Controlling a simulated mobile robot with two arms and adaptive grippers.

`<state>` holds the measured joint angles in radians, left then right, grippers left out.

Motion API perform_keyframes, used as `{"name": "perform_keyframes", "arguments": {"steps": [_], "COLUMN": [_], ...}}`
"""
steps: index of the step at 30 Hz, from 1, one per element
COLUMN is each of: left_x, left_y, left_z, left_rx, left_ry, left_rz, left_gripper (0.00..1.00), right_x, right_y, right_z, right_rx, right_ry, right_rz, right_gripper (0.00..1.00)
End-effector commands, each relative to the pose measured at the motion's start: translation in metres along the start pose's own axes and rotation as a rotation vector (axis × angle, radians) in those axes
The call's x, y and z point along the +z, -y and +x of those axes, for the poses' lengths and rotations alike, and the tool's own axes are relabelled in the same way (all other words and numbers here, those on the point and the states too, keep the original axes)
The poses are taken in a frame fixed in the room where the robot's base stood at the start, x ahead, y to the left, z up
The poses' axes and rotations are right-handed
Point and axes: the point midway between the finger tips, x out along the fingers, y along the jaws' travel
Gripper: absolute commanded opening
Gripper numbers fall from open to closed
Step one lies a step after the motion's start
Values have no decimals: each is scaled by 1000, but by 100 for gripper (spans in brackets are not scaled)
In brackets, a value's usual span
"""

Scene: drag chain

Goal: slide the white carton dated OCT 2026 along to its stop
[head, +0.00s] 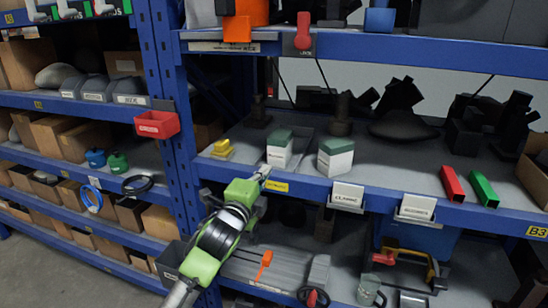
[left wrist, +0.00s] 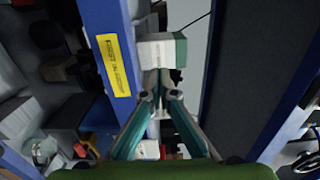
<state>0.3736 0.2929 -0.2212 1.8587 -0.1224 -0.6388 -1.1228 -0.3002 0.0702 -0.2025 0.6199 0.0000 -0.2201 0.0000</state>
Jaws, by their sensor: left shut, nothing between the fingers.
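Two white cartons with green tops stand upright on the middle shelf in the head view: a left carton (head: 277,157) and a right carton (head: 336,163). The dates on them are too small to read. My left gripper (head: 264,171) is shut and empty at the shelf's front edge, just in front of the left carton. In the left wrist view the shut fingertips (left wrist: 160,74) point at a white carton with a green end (left wrist: 158,53); I cannot tell whether they touch it. My right gripper is not in view.
The shelf's blue front edge (head: 309,190) carries a yellow label (head: 277,186) and white cards. A yellow block (head: 222,148) lies left of the cartons. Dark shapes stand behind. The shelf above limits height.

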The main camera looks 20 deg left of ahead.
Motion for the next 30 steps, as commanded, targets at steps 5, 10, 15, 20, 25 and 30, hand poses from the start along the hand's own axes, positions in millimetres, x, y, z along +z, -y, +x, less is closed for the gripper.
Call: {"name": "perform_keyframes", "arguments": {"steps": [5,10,15,20,25,30], "left_x": [0,-1,0,0,0,0], "left_y": [2,2,0,-1,-1,-1], "left_z": [33,57,70,75,75,76], "left_rx": [2,2,2,1,1,1], "left_ry": [0,0,0,-1,-1,-1], "left_rz": [-2,-2,-1,-1,-1,0], "left_gripper": [0,0,0,0,0,0], "right_x": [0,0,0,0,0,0], "right_y": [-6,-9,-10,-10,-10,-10], "right_z": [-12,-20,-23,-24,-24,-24], "right_rx": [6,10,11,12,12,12], "right_ry": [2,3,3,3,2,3], "right_rz": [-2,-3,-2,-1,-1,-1], "right_gripper": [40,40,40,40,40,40]}}
